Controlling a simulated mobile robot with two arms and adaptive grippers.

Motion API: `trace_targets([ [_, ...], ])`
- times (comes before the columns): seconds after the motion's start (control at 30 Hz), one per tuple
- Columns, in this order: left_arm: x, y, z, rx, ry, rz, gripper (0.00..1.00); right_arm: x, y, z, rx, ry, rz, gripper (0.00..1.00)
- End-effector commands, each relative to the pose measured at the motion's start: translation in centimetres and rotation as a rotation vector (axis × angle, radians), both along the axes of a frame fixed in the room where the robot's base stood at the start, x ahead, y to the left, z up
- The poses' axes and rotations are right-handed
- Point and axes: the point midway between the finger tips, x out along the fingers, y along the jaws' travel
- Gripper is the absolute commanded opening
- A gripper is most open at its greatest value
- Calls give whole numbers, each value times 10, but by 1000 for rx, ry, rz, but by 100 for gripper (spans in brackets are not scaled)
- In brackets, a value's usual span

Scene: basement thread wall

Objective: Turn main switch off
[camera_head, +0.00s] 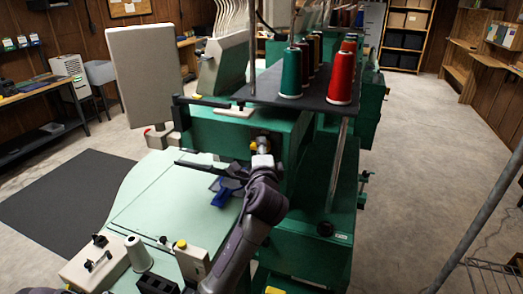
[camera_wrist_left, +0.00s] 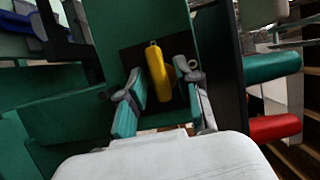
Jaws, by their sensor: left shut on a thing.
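The main switch has a long yellow handle (camera_wrist_left: 158,75) on a black square plate (camera_wrist_left: 178,98), set in the green machine housing. My left gripper (camera_wrist_left: 160,90) has one finger on each side of the yellow handle and is shut on it. In the head view my left gripper (camera_head: 261,150) reaches the green front face of the machine, and only a small part of the yellow handle (camera_head: 254,146) shows beside it. The gripper hides most of the switch there. My right gripper is not in view.
Thread cones, green (camera_head: 291,74) and red (camera_head: 341,79), stand on a dark shelf above the switch, with a metal post (camera_head: 337,165) at right. A pale green table (camera_head: 160,205) with a white cone (camera_head: 138,254) lies at left. The floor at right is mostly clear.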

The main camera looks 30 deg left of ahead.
Motion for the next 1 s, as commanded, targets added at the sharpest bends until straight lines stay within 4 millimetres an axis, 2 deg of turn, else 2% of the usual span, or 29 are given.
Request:
trace_targets([
  [0.07,0,0,-1,-2,1,0,0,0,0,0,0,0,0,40],
  [0.1,0,0,-1,-2,1,0,38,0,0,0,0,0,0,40],
  [0.13,0,0,-1,-2,1,0,41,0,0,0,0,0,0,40],
  [0.43,-1,-1,0,-1,1,0,41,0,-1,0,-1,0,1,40],
  [0.57,-9,-7,-1,-1,1,-1,41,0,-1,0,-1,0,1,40],
  [1.0,-80,-58,-1,-3,2,-1,41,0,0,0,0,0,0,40],
])
